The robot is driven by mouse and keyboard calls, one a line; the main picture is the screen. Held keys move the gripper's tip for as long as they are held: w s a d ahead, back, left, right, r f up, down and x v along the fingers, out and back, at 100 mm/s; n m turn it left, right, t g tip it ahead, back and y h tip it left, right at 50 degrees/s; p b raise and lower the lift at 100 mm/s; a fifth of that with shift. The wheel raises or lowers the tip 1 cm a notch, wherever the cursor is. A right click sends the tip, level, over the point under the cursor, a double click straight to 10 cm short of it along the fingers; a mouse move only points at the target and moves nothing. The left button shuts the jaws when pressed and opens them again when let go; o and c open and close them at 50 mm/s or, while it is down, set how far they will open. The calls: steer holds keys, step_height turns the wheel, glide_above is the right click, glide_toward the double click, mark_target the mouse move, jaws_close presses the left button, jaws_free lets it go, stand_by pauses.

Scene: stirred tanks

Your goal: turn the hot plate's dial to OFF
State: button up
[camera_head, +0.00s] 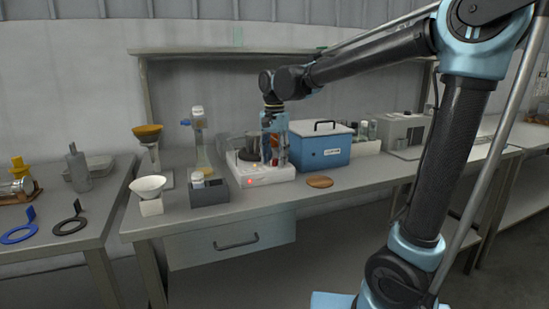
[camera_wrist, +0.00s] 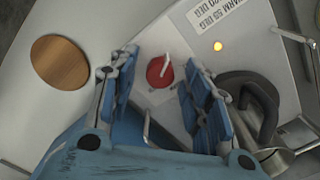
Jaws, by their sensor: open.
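The white hot plate (camera_head: 262,175) stands on the middle bench, with a lit red lamp at its front. In the wrist view its dial (camera_wrist: 157,77) is a round red knob with a white pointer bar, set on the white casing (camera_wrist: 270,32). My gripper (camera_head: 274,160) is over the hot plate, pointing down. In the wrist view its blue fingers (camera_wrist: 158,70) are apart, one on each side of the dial. I cannot tell whether they touch it. The dial's OFF mark is not readable; in the head view my gripper hides the dial.
A metal pot (camera_head: 248,145) with a dark handle (camera_wrist: 262,98) is close beside the right finger. A round wooden disc (camera_head: 319,182) lies right of the hot plate. A blue box (camera_head: 320,150) stands behind it. A grey caddy (camera_head: 209,193) stands left.

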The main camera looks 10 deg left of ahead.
jaws_close()
steer(key=shift+a, duration=0.15)
